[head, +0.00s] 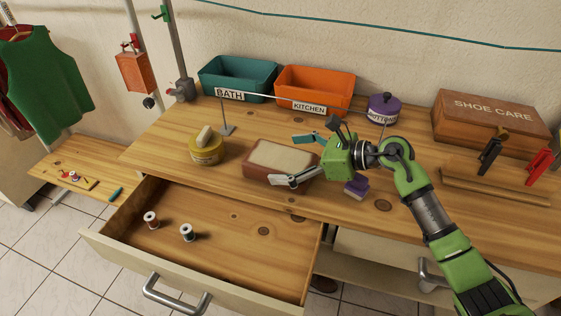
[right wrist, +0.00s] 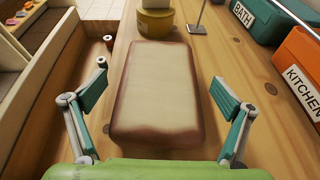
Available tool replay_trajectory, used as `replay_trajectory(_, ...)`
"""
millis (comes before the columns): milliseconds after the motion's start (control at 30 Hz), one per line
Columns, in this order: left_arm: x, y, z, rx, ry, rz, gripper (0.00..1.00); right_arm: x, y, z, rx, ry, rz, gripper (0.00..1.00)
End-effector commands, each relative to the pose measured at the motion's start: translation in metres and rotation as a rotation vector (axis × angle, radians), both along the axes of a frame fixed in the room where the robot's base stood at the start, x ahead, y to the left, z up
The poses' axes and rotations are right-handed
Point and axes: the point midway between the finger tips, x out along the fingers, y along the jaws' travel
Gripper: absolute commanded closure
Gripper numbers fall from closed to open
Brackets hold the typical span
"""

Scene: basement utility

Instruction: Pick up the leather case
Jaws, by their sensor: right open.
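The leather case (head: 278,160) is a brown block with a pale cream top, lying flat on the wooden worktop behind the open drawer. In the right wrist view the leather case (right wrist: 158,90) lies straight ahead between the fingers. My right gripper (head: 298,158) reaches in from the right, its fingers spread at the case's right end. In the right wrist view the right gripper (right wrist: 160,100) is open, with one green-padded finger on each side of the case and gaps between. Contact cannot be seen. My left gripper is not in view.
A yellow round tin (head: 206,150) stands left of the case. Teal BATH (head: 237,78) and orange KITCHEN (head: 315,90) bins stand behind. A purple block (head: 356,187) lies near my right gripper. The open drawer (head: 225,225) holds two spools. A purple pot (head: 383,107) stands behind.

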Motion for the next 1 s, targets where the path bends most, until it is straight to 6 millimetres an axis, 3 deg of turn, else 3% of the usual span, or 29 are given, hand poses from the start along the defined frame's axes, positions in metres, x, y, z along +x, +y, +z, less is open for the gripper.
replay_trajectory(33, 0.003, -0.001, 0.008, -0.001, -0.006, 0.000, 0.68, 0.002, 0.008, 0.001, 0.003, 0.002, 0.001, 0.04)
replay_trajectory(200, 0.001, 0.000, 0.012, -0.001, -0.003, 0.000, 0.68, 0.010, 0.025, -0.009, 0.003, 0.001, -0.001, 0.04)
replay_trajectory(500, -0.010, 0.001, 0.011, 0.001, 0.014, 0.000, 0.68, 0.012, 0.028, -0.012, 0.001, -0.001, -0.001, 0.04)
replay_trajectory(767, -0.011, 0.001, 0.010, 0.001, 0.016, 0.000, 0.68, 0.012, 0.028, -0.012, 0.001, -0.001, -0.001, 0.68)
replay_trajectory(1000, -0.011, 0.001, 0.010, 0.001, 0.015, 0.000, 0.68, 0.012, 0.029, -0.008, 0.004, -0.006, -0.002, 0.68)
